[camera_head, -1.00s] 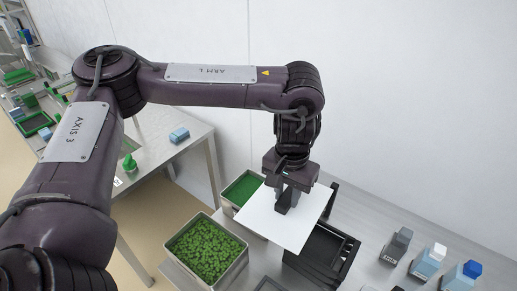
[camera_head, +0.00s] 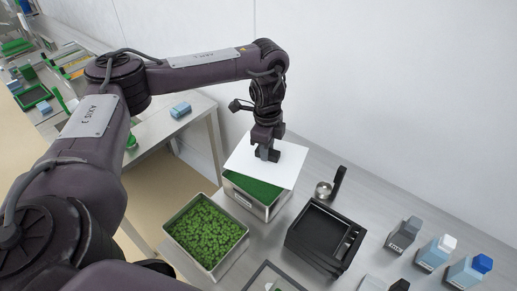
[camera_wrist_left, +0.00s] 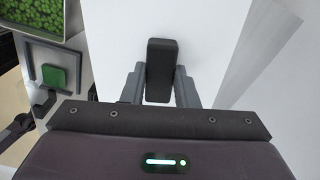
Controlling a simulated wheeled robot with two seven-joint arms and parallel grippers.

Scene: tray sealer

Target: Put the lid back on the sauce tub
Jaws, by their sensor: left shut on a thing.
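The lid (camera_head: 285,172) is a flat white square plate with a dark block handle (camera_wrist_left: 162,68). My left gripper (camera_head: 267,153) is shut on that handle and holds the lid above the sauce tub (camera_head: 262,210). The tub is a metal container with a label on its front wall and smooth green contents. The lid hides the tub's back part, while its front part shows past the lid's edge. Whether the lid touches the rim I cannot tell. In the left wrist view the lid (camera_wrist_left: 210,30) lies below the fingers. My right gripper is not in view.
A metal pan (camera_head: 239,247) of leafy green bits stands just front-left of the tub. A black tray frame (camera_head: 318,262) and a small metal cup with a dark upright handle (camera_head: 338,180) stand to the right. Several capped bottles (camera_head: 436,250) line the far right.

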